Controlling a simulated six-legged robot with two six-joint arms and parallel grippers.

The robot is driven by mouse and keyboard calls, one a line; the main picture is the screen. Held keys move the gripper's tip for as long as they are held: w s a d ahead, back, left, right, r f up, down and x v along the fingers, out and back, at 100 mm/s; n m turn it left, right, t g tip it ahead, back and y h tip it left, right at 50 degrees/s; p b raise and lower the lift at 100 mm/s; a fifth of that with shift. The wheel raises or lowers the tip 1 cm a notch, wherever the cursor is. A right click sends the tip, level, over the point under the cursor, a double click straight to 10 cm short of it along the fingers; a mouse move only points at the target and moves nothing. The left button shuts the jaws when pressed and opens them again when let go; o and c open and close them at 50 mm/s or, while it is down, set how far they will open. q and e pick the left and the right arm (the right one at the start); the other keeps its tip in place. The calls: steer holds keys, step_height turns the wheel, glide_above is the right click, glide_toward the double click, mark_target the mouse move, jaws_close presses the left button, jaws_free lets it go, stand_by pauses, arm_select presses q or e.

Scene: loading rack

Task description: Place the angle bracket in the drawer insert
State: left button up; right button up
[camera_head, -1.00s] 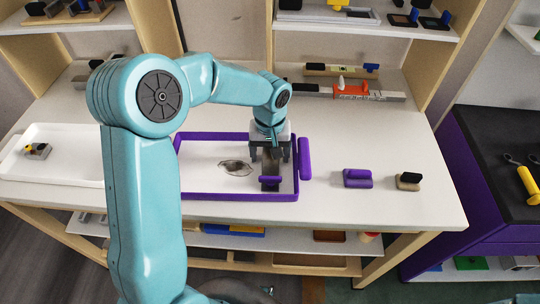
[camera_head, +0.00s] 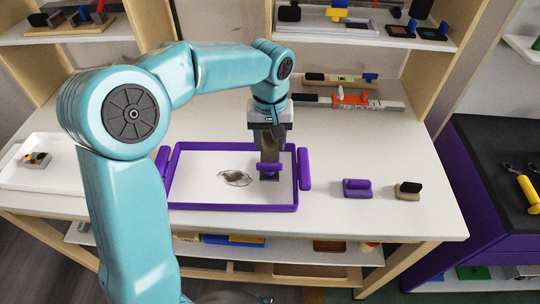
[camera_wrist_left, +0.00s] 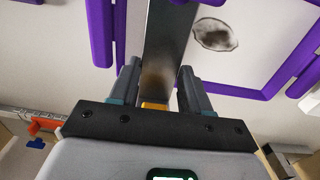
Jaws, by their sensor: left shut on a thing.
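My left gripper (camera_head: 268,130) is shut on a grey-brown metal plate, apparently the angle bracket (camera_head: 270,150), which hangs down from the fingers. In the left wrist view the bracket (camera_wrist_left: 165,45) runs as a dark strip away from between the fingers (camera_wrist_left: 157,95). A short purple piece (camera_head: 268,167) shows at its lower end; I cannot tell whether it belongs to the bracket. Below lies a white-floored tray with a purple rim (camera_head: 235,207) and side handles, apparently the drawer insert. The bracket is over its right part. My right gripper is not in view.
A dark oval mark or thing (camera_head: 235,178) is on the tray floor. A purple block (camera_head: 357,187) and a tan-and-black block (camera_head: 408,190) stand to the right. A white tray (camera_head: 60,180) is at the left. A rack with tools (camera_head: 350,103) lies behind.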

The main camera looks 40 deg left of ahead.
mark_target(270, 146)
arm_select(q)
step_height(270, 146, up, 11)
steer(key=shift+p, duration=0.45)
steer(key=shift+f+m, duration=0.1)
steer(key=shift+m, duration=0.3)
